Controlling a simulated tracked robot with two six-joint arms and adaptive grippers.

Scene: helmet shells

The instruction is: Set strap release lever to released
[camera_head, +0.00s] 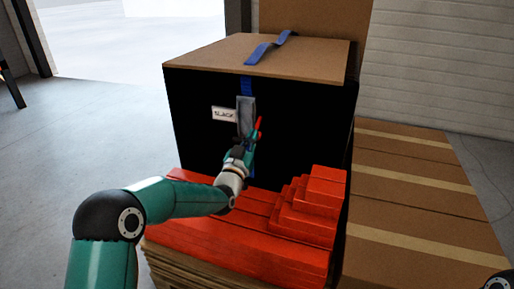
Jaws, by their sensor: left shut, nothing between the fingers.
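A blue strap (268,48) runs over the top of the big black box and down its front to a grey metal buckle (246,106). A small red piece, which looks like the tip of the strap release lever (259,124), sticks up at the buckle's lower right. My left gripper (250,138) is shut and empty just below the buckle, close to the red piece. I cannot tell whether they touch. The gripper hides the lower part of the buckle and lever. My right gripper is not in view.
A white label reading "SLACK" (224,114) is left of the buckle. The black box (195,110) has a brown lid (210,55). Red blocks (235,250) are stacked in front, under my left arm. Taped cartons (415,190) stand to the right. Grey floor is open at left.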

